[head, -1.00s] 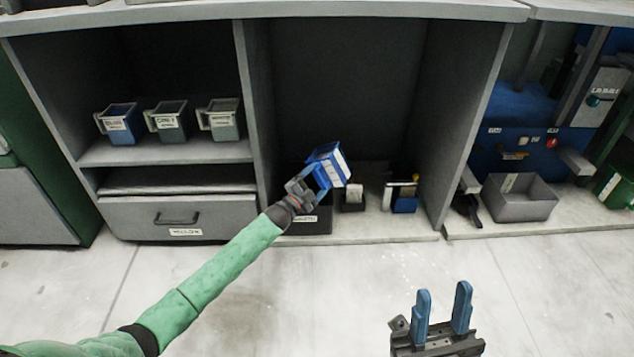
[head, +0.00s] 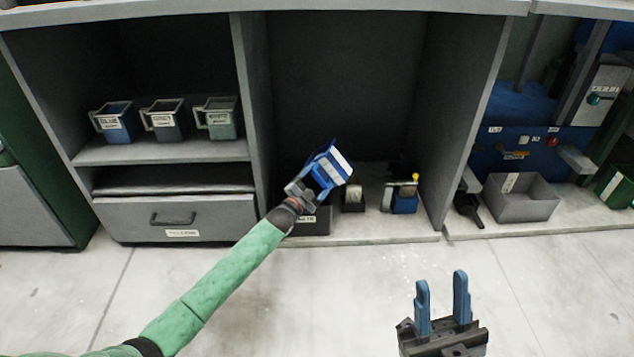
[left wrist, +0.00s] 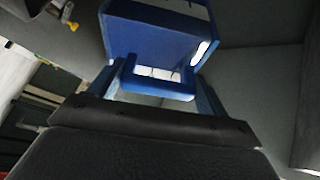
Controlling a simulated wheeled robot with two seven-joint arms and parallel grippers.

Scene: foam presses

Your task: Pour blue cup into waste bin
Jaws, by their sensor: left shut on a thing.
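The blue cup (head: 330,166) is tilted in the head view, with a white label on its side. My left gripper (head: 308,186) is shut on its handle. In the left wrist view the cup (left wrist: 160,35) fills the top middle, its handle between the fingers (left wrist: 158,86). The cup is above a dark bin (head: 313,222) with a partly hidden label, which I take to be the waste bin. The cup's contents and the bin's inside are hidden. My right gripper (head: 442,305) is open and empty over the floor at the lower right.
Several labelled cups (head: 163,117) stand on the left shelf above a closed drawer (head: 180,217). A small dark box (head: 353,199) and a blue item (head: 404,200) stand right of the bin. A grey open box (head: 522,199) is farther right. The front floor is clear.

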